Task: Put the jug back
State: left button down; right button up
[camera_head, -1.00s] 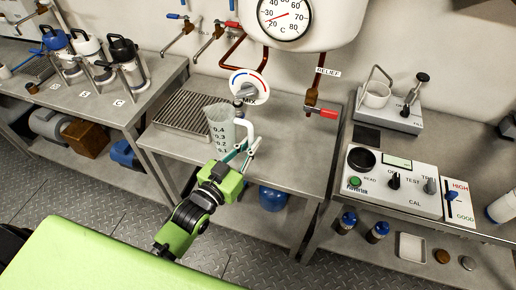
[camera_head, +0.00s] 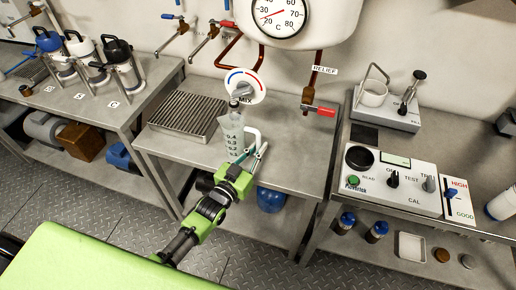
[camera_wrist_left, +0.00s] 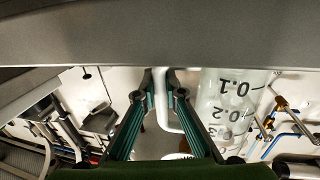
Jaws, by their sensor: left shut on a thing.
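The jug (camera_head: 233,134) is a clear measuring jug with dark numbers and a white handle. It is at the middle bench, under the MIX dial and its spout, right of the slatted drain tray. My left gripper (camera_head: 257,156) is shut on the jug's white handle from the front right. In the left wrist view the green fingers (camera_wrist_left: 155,100) close around the handle, and the jug wall (camera_wrist_left: 228,100) shows to the right. I cannot tell whether the jug's base touches the bench. My right gripper is not in view.
The slatted drain tray (camera_head: 186,116) lies on the bench left of the jug. The MIX dial (camera_head: 244,86) is just above the jug. A red-handled relief valve (camera_head: 319,110) hangs to the right. The bench (camera_head: 296,172) is bare right of the jug.

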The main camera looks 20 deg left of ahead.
pick_arm(q)
jog(key=shift+f, duration=0.15)
jog(key=c, duration=2.1)
grip_release()
jog(key=shift+r, duration=0.35)
jog(key=v, duration=1.2)
jog(key=shift+f, duration=0.15)
